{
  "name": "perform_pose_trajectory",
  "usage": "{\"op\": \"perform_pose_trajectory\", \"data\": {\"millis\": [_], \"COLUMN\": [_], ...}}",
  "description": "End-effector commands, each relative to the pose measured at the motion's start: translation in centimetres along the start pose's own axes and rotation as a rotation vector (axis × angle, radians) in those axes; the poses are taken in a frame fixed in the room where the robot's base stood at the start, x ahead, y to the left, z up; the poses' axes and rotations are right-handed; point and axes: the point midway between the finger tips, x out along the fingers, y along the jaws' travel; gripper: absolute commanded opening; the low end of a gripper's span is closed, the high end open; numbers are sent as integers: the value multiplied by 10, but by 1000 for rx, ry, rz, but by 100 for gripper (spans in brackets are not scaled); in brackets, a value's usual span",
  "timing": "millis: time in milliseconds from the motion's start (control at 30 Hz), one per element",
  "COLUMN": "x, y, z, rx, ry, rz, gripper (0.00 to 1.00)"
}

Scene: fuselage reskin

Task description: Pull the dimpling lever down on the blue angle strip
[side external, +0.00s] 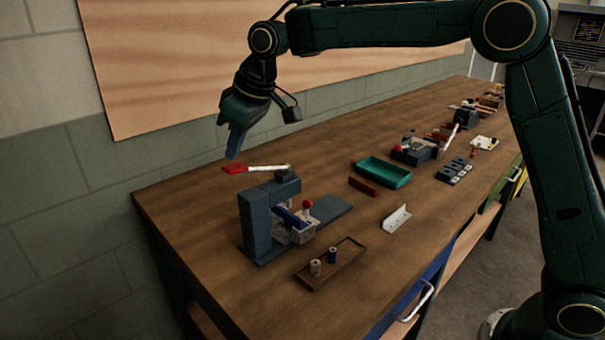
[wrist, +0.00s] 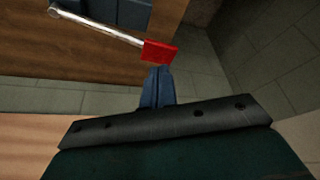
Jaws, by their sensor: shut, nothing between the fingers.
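The dimpling lever is a pale metal rod (side external: 272,168) with a red handle (side external: 234,170), sticking out to the left and roughly level from the top of a dark blue-grey press (side external: 256,215). In the wrist view the red handle (wrist: 160,51) is just beyond my fingertips. My gripper (side external: 233,156) is shut and empty, pointing down just above the handle's outer end; I cannot tell whether it touches. The blue angle strip (side external: 290,217) lies in the press's lower opening, partly hidden by a clear guard and a red knob (side external: 307,204).
A wooden tray (side external: 312,284) with two small cylinders stands in front of the press. A green tray (side external: 383,172), a red bar (side external: 363,187) and a white angle piece (side external: 397,218) lie to the right. More fixtures stand farther back. A wall runs behind the table.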

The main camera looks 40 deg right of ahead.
Motion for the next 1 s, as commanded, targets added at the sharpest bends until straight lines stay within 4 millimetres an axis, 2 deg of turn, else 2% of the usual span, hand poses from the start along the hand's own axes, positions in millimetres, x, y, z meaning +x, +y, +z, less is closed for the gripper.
{"op": "perform_pose_trajectory", "data": {"millis": [533,1000], "x": [1,15], "y": [0,0], "z": [0,6], "rx": [0,1], "ry": [0,0], "rz": [0,0], "gripper": [0,0]}}
